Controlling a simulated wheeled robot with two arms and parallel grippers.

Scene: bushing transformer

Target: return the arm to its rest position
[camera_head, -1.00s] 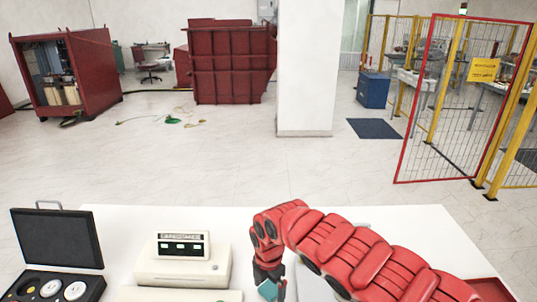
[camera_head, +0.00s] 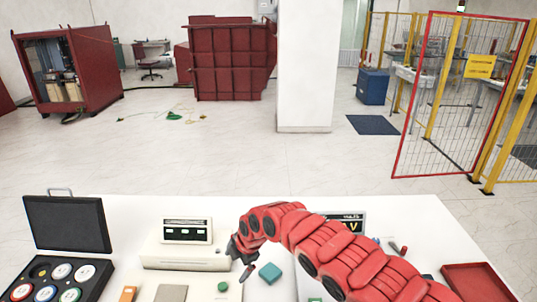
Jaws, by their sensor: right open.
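My right arm (camera_head: 340,250) is red and reaches in from the lower right over the white table (camera_head: 360,206). It bends down at its left end to my right gripper (camera_head: 240,262), which is small, dark and partly hidden by the wrist. The gripper is open, just left of a teal block (camera_head: 270,273) on the table. A small dark and red item (camera_head: 247,273) shows below the gripper; I cannot tell whether they touch. My left gripper is not in view.
A beige meter (camera_head: 187,250) stands left of the gripper. An open black case (camera_head: 66,224) holds round pieces at far left. Another display (camera_head: 350,222) is partly hidden behind my arm. A red tray (camera_head: 474,281) lies at right.

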